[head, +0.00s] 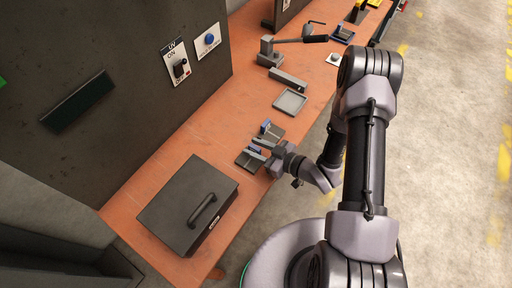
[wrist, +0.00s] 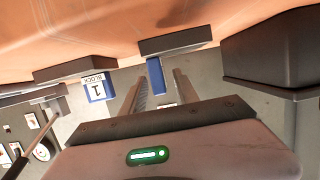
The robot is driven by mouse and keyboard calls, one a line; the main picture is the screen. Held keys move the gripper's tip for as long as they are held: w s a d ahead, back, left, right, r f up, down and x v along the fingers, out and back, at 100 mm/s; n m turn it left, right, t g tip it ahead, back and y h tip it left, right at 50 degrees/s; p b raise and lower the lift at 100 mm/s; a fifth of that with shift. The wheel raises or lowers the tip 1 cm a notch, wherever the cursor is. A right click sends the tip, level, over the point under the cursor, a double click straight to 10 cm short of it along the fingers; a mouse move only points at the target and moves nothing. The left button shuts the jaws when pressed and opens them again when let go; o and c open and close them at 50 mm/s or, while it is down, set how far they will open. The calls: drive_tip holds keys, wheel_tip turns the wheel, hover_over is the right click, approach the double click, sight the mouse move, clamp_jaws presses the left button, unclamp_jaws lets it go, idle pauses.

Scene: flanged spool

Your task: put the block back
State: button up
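My gripper (head: 260,149) is low over the bench, its two fingers apart. In the wrist view the gripper (wrist: 159,80) has a blue block (wrist: 155,75) between its fingertips, with a gap visible on each side. This block (head: 255,149) is small and partly hidden by the fingers in the head view. A second block (wrist: 97,88), blue and white, marked "1" and "BLOCK", stands to the left in the wrist view; it shows farther up the bench in the head view (head: 265,126). Each block is at a dark holder (head: 245,161), (head: 275,133).
A dark lidded box with a handle (head: 190,205) stands at the near end of the orange bench (head: 165,163). A shallow grey tray (head: 290,102), a grey bar (head: 288,80) and a black-handled lever tool (head: 270,52) lie farther along. A dark cabinet (head: 120,110) borders the left.

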drive_tip(key=shift+d+r, duration=0.1)
drive_tip(key=shift+r, duration=0.15)
drive_tip(key=p+v, duration=0.3)
drive_tip(key=v, duration=0.8)
drive_tip(key=w+d+r+m+h, duration=0.2)
drive_tip(key=w+d+r+h, duration=0.4)
drive_tip(key=w+d+h, duration=0.4)
drive_tip(key=s+d+r+m+g+h, duration=0.1)
drive_tip(key=d+r+m+h, duration=0.3)
drive_tip(key=r, duration=1)
drive_tip(key=s+a+r+m+g+y, duration=0.1)
drive_tip(key=s+a+r+m, duration=0.5)
drive_tip(key=s+r, duration=0.35)
drive_tip(key=s+a+r+m+g+y+b, duration=0.1)
drive_tip(key=s+a+m+y, duration=0.1)
drive_tip(key=s+a, duration=0.7)
drive_tip(key=shift+s+m+y+b, duration=0.4)
drive_tip(key=shift+s+y, duration=0.3)
drive_tip(key=shift+s, duration=0.2)
